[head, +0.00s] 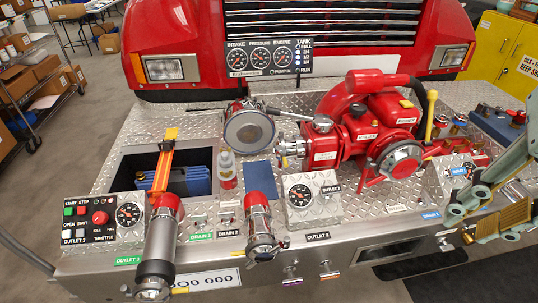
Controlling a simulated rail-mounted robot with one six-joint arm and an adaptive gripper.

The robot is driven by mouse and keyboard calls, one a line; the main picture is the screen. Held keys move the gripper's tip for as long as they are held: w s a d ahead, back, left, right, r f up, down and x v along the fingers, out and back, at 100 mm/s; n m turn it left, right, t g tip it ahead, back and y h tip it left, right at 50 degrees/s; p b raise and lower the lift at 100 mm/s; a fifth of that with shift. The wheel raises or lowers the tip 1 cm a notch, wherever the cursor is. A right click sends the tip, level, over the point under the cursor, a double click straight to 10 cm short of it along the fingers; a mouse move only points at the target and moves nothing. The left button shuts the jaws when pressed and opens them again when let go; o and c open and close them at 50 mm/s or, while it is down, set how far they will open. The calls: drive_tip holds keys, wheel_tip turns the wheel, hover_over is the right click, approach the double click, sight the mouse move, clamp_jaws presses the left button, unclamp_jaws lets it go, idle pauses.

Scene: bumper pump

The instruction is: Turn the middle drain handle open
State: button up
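Two small drain levers stand on the bumper's tread plate in the head view. The left one (200,222) is above a green-marked drain label (201,236), and the right one (227,219) is above another drain label (229,233). Two more small handles hang on the front face, one with a purple tag (291,275) and one with an orange tag (328,270). I cannot tell for sure which is the middle drain handle, nor how far any is turned. My gripper (458,238) is at the right, over the bumper's right end, apart from these handles. Its finger opening is unclear.
A red pump (362,132) fills the centre right. A capped outlet (260,225) stands right of the levers, and a nozzle (160,245) stands left. A gauge panel (300,197) stands between the capped outlet and pump.

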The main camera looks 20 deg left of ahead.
drive_tip(key=w+a+f+m+g+y+b, duration=0.1)
drive_tip(key=w+a+f+m, duration=0.1)
drive_tip(key=w+a+f, duration=0.55)
drive_tip(key=w+a+f+m+g+y+b, duration=0.1)
drive_tip(key=w+a+f+m+g, duration=0.3)
drive_tip(key=a, duration=0.6)
drive_tip(key=w+a+f+m+t+y+b, duration=0.1)
drive_tip(key=w+a+f, duration=0.2)
drive_tip(key=w+a, duration=0.5)
drive_tip(key=m+g+p, duration=0.1)
drive_tip(key=m+p, duration=0.1)
drive_tip(key=m, duration=0.1)
hover_over(226, 212)
drive_tip(key=w+d, duration=0.3)
drive_tip(key=d, duration=0.2)
wheel_tip(226, 212, down, 19)
drive_tip(key=shift+r, duration=0.15)
drive_tip(key=shift+b, duration=0.3)
drive_tip(key=shift+d+b+x, duration=0.2)
drive_tip(key=shift+b+x, duration=1.3)
drive_tip(key=shift+x, duration=5.4)
drive_tip(key=shift+s, duration=0.2)
clamp_jaws()
